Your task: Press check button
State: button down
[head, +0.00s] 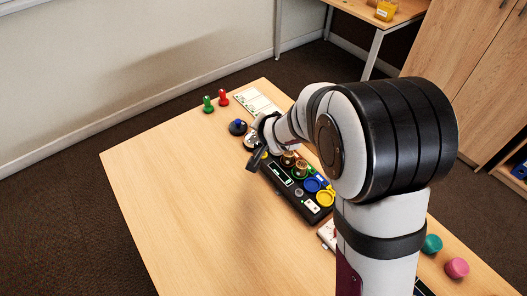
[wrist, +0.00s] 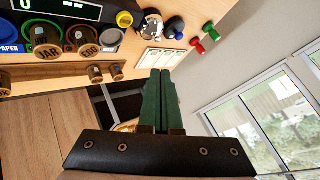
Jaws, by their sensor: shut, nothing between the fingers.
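The black sorting panel (head: 290,190) lies on the wooden table, with a lit display (head: 280,174) and coloured rings. A yellow button (wrist: 124,19) sits at the panel's end in the wrist view; no readable mark shows whether it is the check button. A small round grey part (head: 298,192) is also on the panel. Wooden pieces marked JAR (wrist: 46,45) and EGG (wrist: 86,42) stand at the rings. My gripper (head: 251,164) is shut and empty near the panel's far end. Its green fingers (wrist: 160,72) point past the panel; contact cannot be told.
A silver dome (wrist: 151,25) and a blue knob (head: 238,127) stand beyond the panel. Green (head: 208,104) and red (head: 223,98) pegs stand near the table's far edge. A white card (head: 252,101) lies nearby. The table's left side is clear.

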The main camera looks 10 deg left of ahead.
aim_at(263, 158)
notch_tip(263, 158, down, 8)
jog(key=shift+r, duration=0.1)
dwell(2.2)
jog(key=shift+f, duration=0.4)
jog(key=shift+f, duration=0.45)
dwell(0.5)
jog(key=shift+r, duration=0.9)
jog(key=shift+r, duration=0.1)
jog(key=shift+r, duration=2.4)
